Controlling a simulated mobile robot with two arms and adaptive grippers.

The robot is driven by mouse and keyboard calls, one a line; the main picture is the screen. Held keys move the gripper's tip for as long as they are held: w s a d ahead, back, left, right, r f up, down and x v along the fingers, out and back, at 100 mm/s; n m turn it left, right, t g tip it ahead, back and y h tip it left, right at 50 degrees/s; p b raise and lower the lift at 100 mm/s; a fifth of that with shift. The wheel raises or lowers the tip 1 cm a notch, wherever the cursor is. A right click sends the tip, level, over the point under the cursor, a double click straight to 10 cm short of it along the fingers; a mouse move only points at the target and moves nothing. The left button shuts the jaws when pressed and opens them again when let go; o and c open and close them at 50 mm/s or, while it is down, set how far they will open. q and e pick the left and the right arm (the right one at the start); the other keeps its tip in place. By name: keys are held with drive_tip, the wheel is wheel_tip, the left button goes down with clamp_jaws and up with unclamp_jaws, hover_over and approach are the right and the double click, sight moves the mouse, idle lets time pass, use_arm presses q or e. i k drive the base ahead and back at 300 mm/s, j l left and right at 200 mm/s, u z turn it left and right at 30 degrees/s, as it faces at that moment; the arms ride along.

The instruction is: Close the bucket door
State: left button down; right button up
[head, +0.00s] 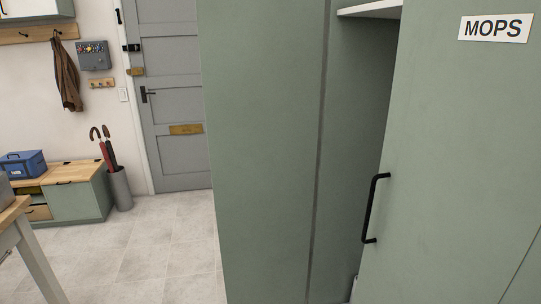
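A tall green cabinet fills the middle and right of the head view. A wide plain green panel (262,150) stands at its left, with a dark vertical gap along its right edge. I cannot tell whether this panel is a swung-open door or the cabinet's side. No bucket label or bucket shows. Right of the panel is an open compartment (350,130) with a white shelf (370,9) at the top. Further right is a green door (460,170) labelled MOPS (495,28), with a black bar handle (373,208) near its left edge. Neither gripper is in view.
A grey door (176,95) stands at the back. A low bench (78,200) with a blue box (24,164) and an umbrella stand (120,188) are at the left. A wooden table corner (12,212) is at near left. The tiled floor (150,250) between is clear.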

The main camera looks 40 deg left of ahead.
sight(261, 61)
drive_tip(key=k+z, duration=0.25)
drive_tip(key=z, duration=0.25)
drive_tip(key=k+l+z, duration=0.15)
drive_tip(key=k+z, duration=0.15)
drive_tip(key=z, duration=0.2)
drive_tip(key=j+z, duration=0.15)
drive_tip(key=j, duration=0.35)
drive_tip(key=k+j+z, duration=0.15)
drive_tip(key=j, duration=0.4)
drive_tip(key=j+z, duration=0.15)
drive_tip(key=j, duration=0.35)
drive_tip(key=k+j+z, duration=0.15)
drive_tip(key=j, duration=0.35)
drive_tip(key=k+j, duration=0.1)
drive_tip(key=j, duration=0.35)
drive_tip(key=k+j, duration=0.1)
drive_tip(key=j, duration=0.35)
drive_tip(key=k+j, duration=0.15)
drive_tip(key=j, duration=0.3)
drive_tip(key=k+j, duration=0.1)
drive_tip(key=j, duration=0.35)
drive_tip(key=k+j, duration=0.1)
drive_tip(key=j, duration=0.4)
drive_tip(key=k+j, duration=0.1)
drive_tip(key=j, duration=0.35)
drive_tip(key=k+j, duration=0.15)
drive_tip(key=j, duration=0.3)
drive_tip(key=k+j, duration=0.5)
